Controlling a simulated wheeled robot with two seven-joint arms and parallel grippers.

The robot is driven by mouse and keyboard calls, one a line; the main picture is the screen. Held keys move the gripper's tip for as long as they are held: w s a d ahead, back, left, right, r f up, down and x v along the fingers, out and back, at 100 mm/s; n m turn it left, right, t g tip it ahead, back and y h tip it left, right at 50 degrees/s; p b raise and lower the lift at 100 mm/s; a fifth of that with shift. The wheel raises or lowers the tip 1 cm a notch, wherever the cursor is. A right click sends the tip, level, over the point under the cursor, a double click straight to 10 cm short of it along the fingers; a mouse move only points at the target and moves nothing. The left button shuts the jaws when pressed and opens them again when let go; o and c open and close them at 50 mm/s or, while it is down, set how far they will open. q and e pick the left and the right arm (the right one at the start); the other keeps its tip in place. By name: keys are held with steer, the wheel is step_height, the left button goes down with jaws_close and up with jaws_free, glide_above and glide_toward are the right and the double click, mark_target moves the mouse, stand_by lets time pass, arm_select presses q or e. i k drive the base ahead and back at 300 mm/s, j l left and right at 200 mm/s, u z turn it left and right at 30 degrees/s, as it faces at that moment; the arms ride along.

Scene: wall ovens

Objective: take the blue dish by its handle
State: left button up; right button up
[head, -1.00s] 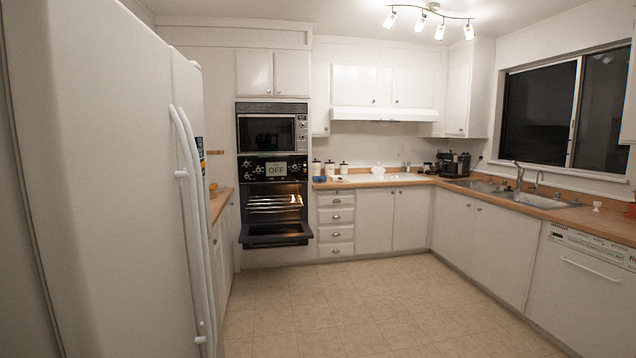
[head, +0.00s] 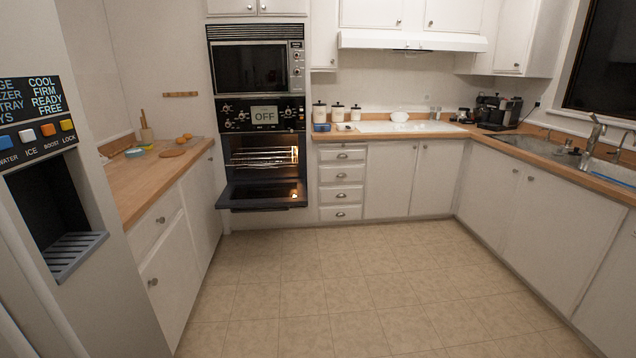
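A small blue object (head: 321,127), which looks like the blue dish, sits on the wooden counter just right of the wall oven, in front of the white canisters. It is too small to make out a handle. Another small bluish item (head: 135,153) lies on the left counter; I cannot tell what it is. Neither of my grippers is in view.
The wall oven's door (head: 262,194) hangs open into the room, with wire racks inside. White canisters (head: 338,112) stand on the back counter. The fridge (head: 85,270) is close at left. The tiled floor (head: 340,290) ahead is clear.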

mark_target(317, 127)
steer(key=i+j, duration=0.1)
steer(key=i, duration=0.55)
steer(key=i+j, duration=0.15)
steer(key=i, duration=0.45)
steer(key=i+j+z, duration=0.1)
steer(key=i, duration=0.55)
steer(key=i+j, duration=0.2)
steer(key=i, duration=0.4)
steer(key=i+j, duration=0.15)
steer(key=i, duration=0.5)
